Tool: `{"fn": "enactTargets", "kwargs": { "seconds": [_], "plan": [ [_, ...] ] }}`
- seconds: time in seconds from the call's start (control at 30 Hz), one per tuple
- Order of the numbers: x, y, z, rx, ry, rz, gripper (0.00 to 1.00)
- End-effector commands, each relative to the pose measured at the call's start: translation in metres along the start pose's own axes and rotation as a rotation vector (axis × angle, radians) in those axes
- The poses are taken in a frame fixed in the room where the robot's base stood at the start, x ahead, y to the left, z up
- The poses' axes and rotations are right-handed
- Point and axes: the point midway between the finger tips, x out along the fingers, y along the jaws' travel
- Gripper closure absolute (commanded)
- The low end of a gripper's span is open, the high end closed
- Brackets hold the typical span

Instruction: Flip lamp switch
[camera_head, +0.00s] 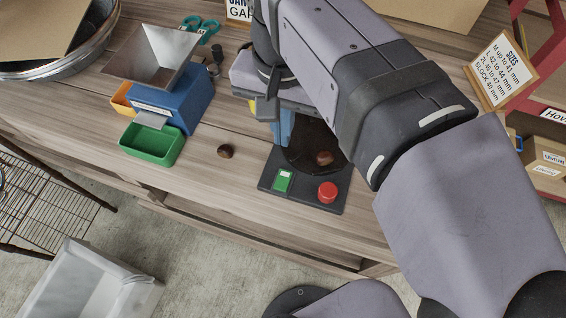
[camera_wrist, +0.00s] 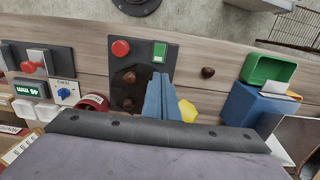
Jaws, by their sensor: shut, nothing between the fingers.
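A dark base plate (camera_head: 262,184) on the bench carries a green rocker switch (camera_head: 283,181), a red round button (camera_head: 327,192) and a dark round plate (camera_head: 300,148). A chestnut (camera_head: 324,158) rests on the round plate. In the wrist view the green switch (camera_wrist: 159,49) and red button (camera_wrist: 120,47) are in plain sight. No label marks which one is the lamp switch. My gripper (camera_wrist: 160,76) has its blue fingers together and empty, over the base plate near the green switch. In the head view the fingers (camera_head: 283,138) partly hide behind my arm.
A loose chestnut (camera_head: 225,150) lies left of the base plate. Beyond it are a green bin (camera_head: 138,156) and a blue machine with a metal hopper (camera_head: 157,55). The wrist view shows a control panel with a display (camera_wrist: 30,88) at left. A yellow object (camera_wrist: 187,110) is beside the fingers.

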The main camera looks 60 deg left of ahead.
Motion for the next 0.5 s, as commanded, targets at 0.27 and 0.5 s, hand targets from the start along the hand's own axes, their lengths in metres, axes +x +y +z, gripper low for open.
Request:
{"fn": "enactTargets", "kwargs": {
  "seconds": [0.27,0.5],
  "plan": [
    [0.01,0.001,0.0,0.0,-0.002,0.002,1.0],
    [0.043,0.001,0.0,0.0,-0.003,0.003,1.0]
  ]
}}
